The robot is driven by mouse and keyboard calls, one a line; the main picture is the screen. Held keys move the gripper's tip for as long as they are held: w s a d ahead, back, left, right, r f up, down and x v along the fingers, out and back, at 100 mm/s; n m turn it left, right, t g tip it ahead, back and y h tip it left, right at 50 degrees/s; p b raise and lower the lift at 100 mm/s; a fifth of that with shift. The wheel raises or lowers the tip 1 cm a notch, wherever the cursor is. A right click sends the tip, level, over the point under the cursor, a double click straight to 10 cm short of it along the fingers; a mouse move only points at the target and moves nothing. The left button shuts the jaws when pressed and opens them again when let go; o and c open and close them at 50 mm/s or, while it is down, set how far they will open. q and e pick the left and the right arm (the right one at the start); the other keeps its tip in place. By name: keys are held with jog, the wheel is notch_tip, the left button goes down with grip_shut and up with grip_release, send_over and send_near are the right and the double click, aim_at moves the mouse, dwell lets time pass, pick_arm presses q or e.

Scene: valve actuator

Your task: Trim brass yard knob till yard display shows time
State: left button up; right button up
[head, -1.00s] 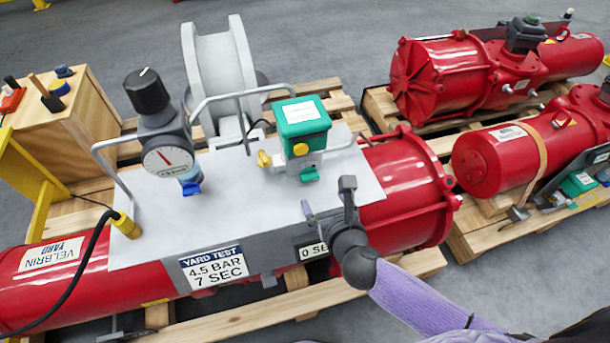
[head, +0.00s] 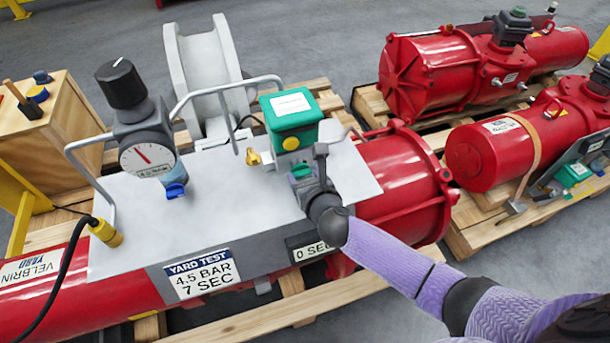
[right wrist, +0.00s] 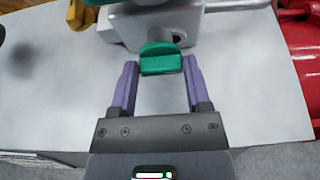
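The brass knob (head: 253,157) sticks out left of the green-topped box (head: 292,118) on the grey plate; what looks like it shows at the top left of the right wrist view (right wrist: 76,14). The display (head: 308,249) on the plate's front face reads 0 SEC, its right end partly covered by my arm. My right gripper (head: 302,180) is right of the brass knob, apart from it. In the right wrist view its purple fingers (right wrist: 159,64) are open, one on each side of a green knob (right wrist: 161,58); contact cannot be told. My left gripper is not in view.
A sign (head: 202,273) reads YARD TEST 4.5 BAR 7 SEC. A gauge with a black knob (head: 122,83) and bent metal handles (head: 227,88) stand on the plate (head: 190,222). More red actuators (head: 437,82) lie on pallets at right.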

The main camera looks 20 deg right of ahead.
jog(key=c, duration=0.5)
jog(key=shift+a+r+n+h+p, duration=0.15)
jog(key=shift+n+h+p, duration=0.2)
jog(key=shift+p, duration=0.2)
jog(key=shift+a+n+h+p, duration=0.1)
jog(key=shift+n+h+p, duration=0.35)
jog(key=shift+n, duration=0.4)
jog(key=shift+a+f+n+h, duration=0.15)
jog(key=shift+f+n+h, duration=0.15)
jog(key=shift+n+h, duration=0.5)
jog(key=shift+n, duration=0.3)
